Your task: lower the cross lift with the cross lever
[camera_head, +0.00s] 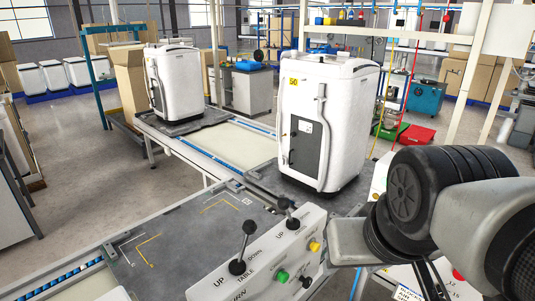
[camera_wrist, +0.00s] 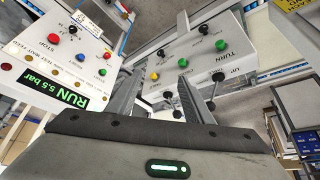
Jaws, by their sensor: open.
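A white control box (camera_head: 270,262) in the front carries two black ball-topped levers marked UP and DOWN. The lever nearer the front (camera_head: 248,229) stands by the word TABLE. The other lever (camera_head: 284,204) stands farther back; its name is not readable. In the wrist view the box (camera_wrist: 195,62) shows beyond my fingers, with one lever (camera_wrist: 168,95) between them and the other (camera_wrist: 218,77) to the right. My gripper (camera_wrist: 158,82) is open, with nothing between its fingers, apart from the levers. I cannot tell which part is the cross lift.
A grey plate (camera_head: 170,235) lies left of the box. A white washer-like machine (camera_head: 325,110) stands behind on the conveyor line; another (camera_head: 173,85) stands farther left. In the wrist view, a second panel (camera_wrist: 65,60) with a RUN display is at left, close to my gripper.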

